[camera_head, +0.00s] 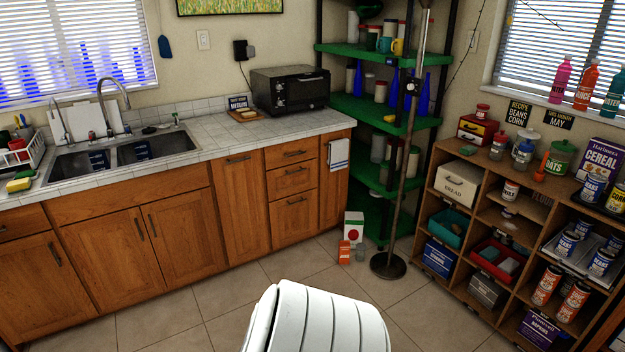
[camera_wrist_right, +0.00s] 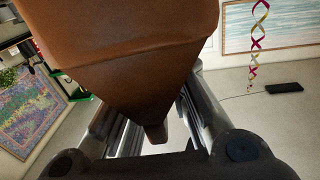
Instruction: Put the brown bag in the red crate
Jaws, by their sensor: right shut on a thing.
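The brown bag (camera_wrist_right: 125,45) fills the upper middle of the right wrist view, tapering down between the fingers. My right gripper (camera_wrist_right: 155,118) is shut on it, with one finger on each side. In the head view neither the bag nor a gripper shows. A red crate (camera_head: 490,268) sits in a middle compartment of the wooden shelf unit at the right, with pale items inside. My left gripper is in neither view.
The wooden shelf (camera_head: 446,157) also holds a teal crate (camera_head: 443,240), a bread box (camera_head: 458,187), a grey crate (camera_head: 486,292), cans and jars. A metal pole on a round base (camera_head: 388,265) stands left of it. Tiled floor (camera_head: 320,275) before the counter is mostly open.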

